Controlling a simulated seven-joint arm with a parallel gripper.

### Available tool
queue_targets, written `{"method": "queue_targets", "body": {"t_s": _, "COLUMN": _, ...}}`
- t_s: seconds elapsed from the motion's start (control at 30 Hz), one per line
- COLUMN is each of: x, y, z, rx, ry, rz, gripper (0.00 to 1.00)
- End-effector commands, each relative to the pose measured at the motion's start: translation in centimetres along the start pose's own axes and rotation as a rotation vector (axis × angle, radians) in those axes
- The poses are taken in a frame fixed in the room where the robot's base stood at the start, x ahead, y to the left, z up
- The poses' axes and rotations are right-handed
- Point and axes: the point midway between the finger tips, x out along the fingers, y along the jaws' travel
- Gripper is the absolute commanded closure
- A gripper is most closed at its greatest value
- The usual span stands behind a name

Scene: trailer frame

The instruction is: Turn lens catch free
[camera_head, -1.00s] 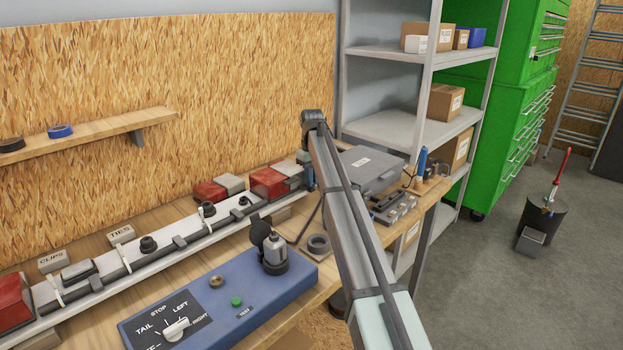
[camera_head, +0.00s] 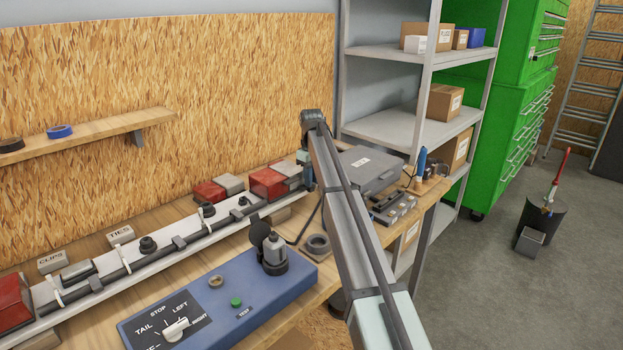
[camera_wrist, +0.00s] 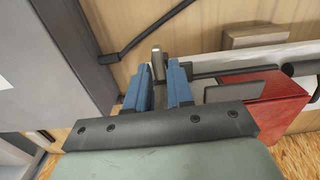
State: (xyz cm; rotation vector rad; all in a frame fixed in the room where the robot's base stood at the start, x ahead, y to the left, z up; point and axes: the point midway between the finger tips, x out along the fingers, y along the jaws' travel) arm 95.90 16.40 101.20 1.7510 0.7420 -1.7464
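The lens catch (camera_wrist: 157,61) shows in the wrist view as a small grey upright tab. It stands between the blue fingertips of my gripper (camera_wrist: 159,72), with hardly any gap on either side, so the gripper looks shut on it. The red lens (camera_wrist: 278,100) lies to the right of the fingers, with a grey block (camera_wrist: 241,88) beside it. In the head view, my gripper (camera_head: 306,168) is at the far end of the light bar (camera_head: 190,239), by the right-hand red lens (camera_head: 268,183). My arm hides most of the catch area there.
A blue test box (camera_head: 215,300) with a dial and a socket stands in front of the bar. A grey case (camera_head: 365,172) and small metal parts lie right of my arm.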

Motion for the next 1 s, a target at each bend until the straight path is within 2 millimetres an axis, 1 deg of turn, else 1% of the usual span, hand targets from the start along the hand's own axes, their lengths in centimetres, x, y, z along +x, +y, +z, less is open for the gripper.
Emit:
{"method": "queue_targets", "body": {"t_s": 0.23, "x": 0.0, "y": 0.0, "z": 0.1, "rx": 0.002, "ry": -0.002, "rz": -0.001, "gripper": 0.78}}
{"method": "queue_targets", "body": {"t_s": 0.37, "x": -0.6, "y": 0.0, "z": 0.0, "rx": 0.002, "ry": -0.001, "rz": 0.0, "gripper": 0.78}}
{"method": "queue_targets", "body": {"t_s": 0.47, "x": -1.9, "y": 0.1, "z": 0.0, "rx": 0.002, "ry": 0.0, "rz": 0.001, "gripper": 0.78}}
{"method": "queue_targets", "body": {"t_s": 0.8, "x": -8.4, "y": 0.1, "z": -0.1, "rx": 0.001, "ry": 0.001, "rz": 0.001, "gripper": 0.78}}
{"method": "queue_targets", "body": {"t_s": 1.0, "x": -11.6, "y": 0.1, "z": -0.1, "rx": 0.001, "ry": 0.0, "rz": 0.001, "gripper": 0.78}}
